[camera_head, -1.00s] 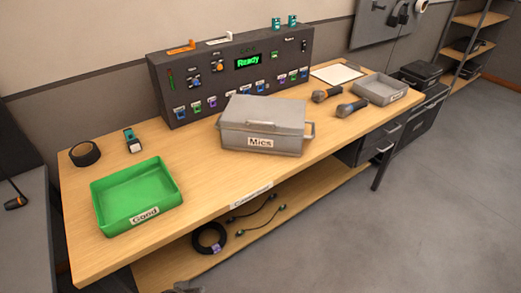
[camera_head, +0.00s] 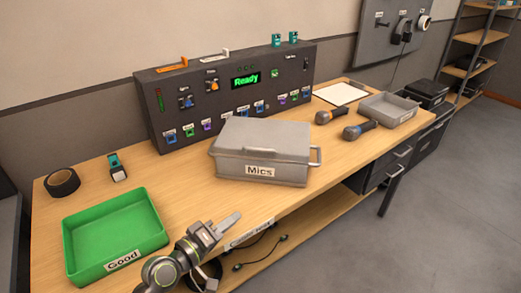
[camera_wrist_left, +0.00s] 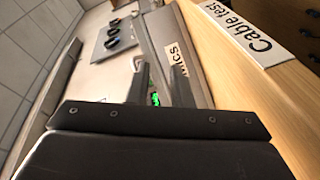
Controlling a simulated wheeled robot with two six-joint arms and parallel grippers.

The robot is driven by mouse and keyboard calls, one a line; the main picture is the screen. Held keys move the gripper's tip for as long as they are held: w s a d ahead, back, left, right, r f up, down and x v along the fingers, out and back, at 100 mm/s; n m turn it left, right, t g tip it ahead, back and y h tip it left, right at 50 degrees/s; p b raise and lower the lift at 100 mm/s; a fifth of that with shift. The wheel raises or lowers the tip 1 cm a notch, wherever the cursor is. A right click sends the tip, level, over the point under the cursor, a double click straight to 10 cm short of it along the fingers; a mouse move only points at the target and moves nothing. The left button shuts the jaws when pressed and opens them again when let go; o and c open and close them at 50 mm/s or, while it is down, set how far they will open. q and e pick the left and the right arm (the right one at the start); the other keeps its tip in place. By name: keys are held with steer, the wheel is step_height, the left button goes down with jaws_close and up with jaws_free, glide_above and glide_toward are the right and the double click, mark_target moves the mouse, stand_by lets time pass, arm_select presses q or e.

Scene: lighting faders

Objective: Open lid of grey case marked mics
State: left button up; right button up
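The grey case marked Mics (camera_head: 262,150) stands on the wooden bench with its lid (camera_head: 262,137) shut and a handle (camera_head: 316,156) on its right end. Its label side also shows in the left wrist view (camera_wrist_left: 178,60), sideways in the picture. My left gripper (camera_head: 232,221) is in front of the case and to its left, near the bench's front edge, apart from the case. In the left wrist view two dark fingers (camera_wrist_left: 159,88) stand apart with nothing between them, so it is open and empty. My right gripper is not in view.
A green tray marked Good (camera_head: 115,235) lies left of my left gripper. The fader console (camera_head: 225,95) stands close behind the case. Two microphones (camera_head: 345,123) and a grey tray (camera_head: 388,109) lie to its right. The bench in front of the case is clear.

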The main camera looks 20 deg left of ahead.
mark_target(260, 149)
arm_select(q)
steer(key=w+a+r+n+t+y, duration=0.2)
steer(key=w+a+r+n+t, duration=0.15)
steer(key=w+n, duration=0.2)
steer(key=shift+d+r+p+x, duration=0.1)
steer(key=shift+r+p+x, duration=0.15)
steer(key=shift+x, duration=2.65)
steer(key=shift+d+r+p+x, duration=0.1)
steer(key=shift+r+p+x, duration=0.15)
steer(key=shift+x, duration=2.65)
steer(key=shift+r+p+x, duration=0.15)
steer(key=shift+p+x, duration=0.15)
steer(key=shift+x, duration=2.6)
steer(key=shift+s, duration=0.15)
jaws_close()
